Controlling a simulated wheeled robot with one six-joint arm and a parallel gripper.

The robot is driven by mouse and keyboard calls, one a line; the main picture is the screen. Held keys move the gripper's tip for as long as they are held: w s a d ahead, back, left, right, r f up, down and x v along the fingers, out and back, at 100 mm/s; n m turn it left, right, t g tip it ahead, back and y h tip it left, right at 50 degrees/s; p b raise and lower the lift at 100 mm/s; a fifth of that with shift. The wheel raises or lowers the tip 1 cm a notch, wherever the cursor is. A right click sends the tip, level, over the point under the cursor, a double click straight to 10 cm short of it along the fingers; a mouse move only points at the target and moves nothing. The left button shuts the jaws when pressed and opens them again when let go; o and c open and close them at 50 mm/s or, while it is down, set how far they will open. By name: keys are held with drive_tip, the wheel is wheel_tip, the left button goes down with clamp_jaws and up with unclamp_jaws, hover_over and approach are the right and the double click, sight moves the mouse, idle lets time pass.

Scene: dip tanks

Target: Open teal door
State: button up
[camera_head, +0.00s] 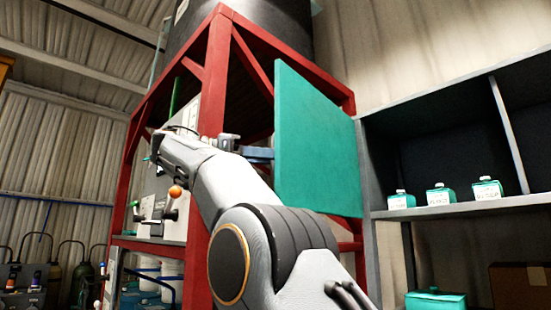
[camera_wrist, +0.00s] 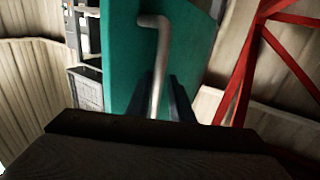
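The teal door (camera_head: 318,140) is a flat upright panel right of centre in the head view, between the red frame and the dark shelf unit. It fills the upper middle of the wrist view (camera_wrist: 122,60), where a bent metal bar handle (camera_wrist: 155,60) stands out from it. My gripper (camera_head: 262,154) is at the door's left edge in the head view. In the wrist view its two dark fingers (camera_wrist: 166,98) flank the lower part of the handle. I cannot tell whether they press on it. The handle is hidden in the head view.
A red steel frame (camera_head: 214,95) carrying a dark tank (camera_head: 262,14) stands behind my arm. At right, a shelf unit (camera_head: 470,207) holds several small teal containers (camera_head: 440,194). A cardboard box (camera_head: 518,285) sits low at right. Gas cylinders (camera_head: 84,283) stand at lower left.

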drive_tip(key=shift+a, duration=0.2)
drive_tip(key=p+v, duration=0.5)
drive_tip(key=v, duration=0.2)
drive_tip(key=shift+s+a, duration=0.15)
drive_tip(key=shift+a, duration=0.2)
idle(0.5)
